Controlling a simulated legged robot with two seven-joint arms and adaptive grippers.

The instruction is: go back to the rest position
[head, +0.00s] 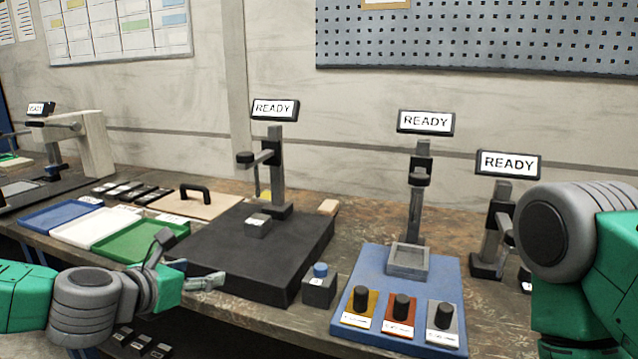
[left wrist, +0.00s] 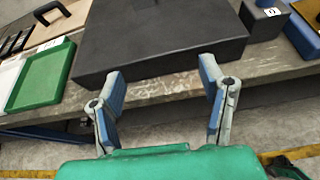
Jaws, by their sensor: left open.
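My left gripper (head: 188,262) is open and empty in front of the bench, near the front left corner of the black microscope base (head: 262,262). In the left wrist view its two blue-lined fingers (left wrist: 162,92) are spread apart with nothing between them, over the front edge of the bench. The black base stands beyond the fingertips in that view. My right arm shows at the right edge of the head view, but its gripper is out of view.
A small grey block (head: 257,226) sits on the black base under the microscope arm. A grey box with a blue button (head: 320,270), a blue board (head: 440,275) with three knobs, and a green tray (head: 138,240) are close by. READY displays stand behind.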

